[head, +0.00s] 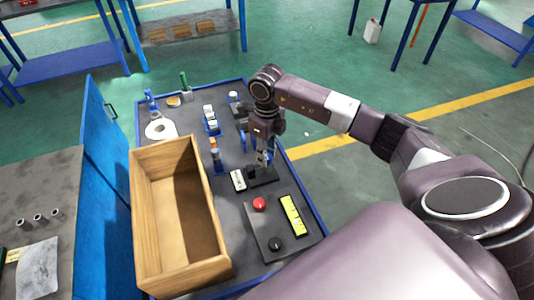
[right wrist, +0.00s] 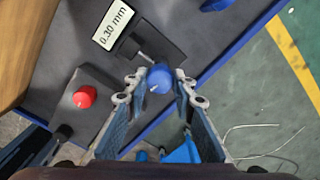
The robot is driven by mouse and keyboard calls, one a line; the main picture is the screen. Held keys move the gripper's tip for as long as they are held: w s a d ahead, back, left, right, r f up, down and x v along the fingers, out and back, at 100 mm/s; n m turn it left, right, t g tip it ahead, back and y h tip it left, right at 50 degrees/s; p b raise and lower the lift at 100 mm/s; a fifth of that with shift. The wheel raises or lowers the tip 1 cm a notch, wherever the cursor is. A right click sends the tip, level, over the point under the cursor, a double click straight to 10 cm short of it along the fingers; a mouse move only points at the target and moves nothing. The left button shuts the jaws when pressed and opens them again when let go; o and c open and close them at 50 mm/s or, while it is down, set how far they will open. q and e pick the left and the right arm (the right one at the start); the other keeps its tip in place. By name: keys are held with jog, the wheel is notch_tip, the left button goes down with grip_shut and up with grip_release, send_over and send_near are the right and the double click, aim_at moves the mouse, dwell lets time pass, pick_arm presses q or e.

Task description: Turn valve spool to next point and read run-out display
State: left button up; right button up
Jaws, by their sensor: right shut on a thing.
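The run-out display (head: 238,180) is a small white panel on the blue-edged bench. In the right wrist view the display (right wrist: 114,25) reads 0.30 mm. Beside it is a dark base (head: 264,178) with a short metal rod, seen in the right wrist view (right wrist: 146,57), leading to a blue knob (right wrist: 160,78). I take this as the valve spool's end. My right gripper (head: 264,163) points down at the base and is shut on the blue knob, with one finger on each side. The rest of the spool is hidden. My left gripper is out of view.
A panel beside the base carries a red button (head: 259,204) and a black knob (head: 275,244), next to a yellow-green strip (head: 293,215). An open wooden box (head: 140,215) stands on the left. Small blue stands (head: 211,124) and a white roll (head: 160,129) lie farther back.

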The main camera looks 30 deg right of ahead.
jog(key=shift+f+n+b, duration=0.2)
jog(key=shift+n+b, duration=0.3)
jog(key=shift+b, duration=0.35)
grip_shut()
jog(key=shift+r+n+b, duration=0.1)
jog(key=shift+n+b, duration=0.2)
jog(key=shift+b, duration=0.05)
jog(key=shift+r, duration=0.1)
jog(key=o, duration=1.1)
grip_release()
